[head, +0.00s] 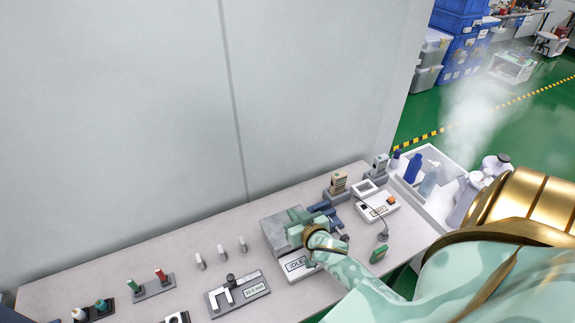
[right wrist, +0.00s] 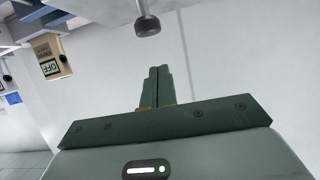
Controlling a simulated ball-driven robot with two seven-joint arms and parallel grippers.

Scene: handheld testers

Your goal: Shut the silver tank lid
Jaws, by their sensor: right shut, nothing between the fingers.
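The silver tank (head: 272,232) is a grey metal box on the bench, behind a white base with an "IDLE" display (head: 296,264). My right gripper (head: 295,222) is at the tank's right side and hides part of it. In the right wrist view my right gripper's fingers (right wrist: 156,86) are shut together and empty. A dark round knob on a rod (right wrist: 148,25) is above the fingertips there, apart from them. The lid's angle is not clear. My left gripper is out of view.
A white bin with bottles (head: 418,160) adjoins the bench.

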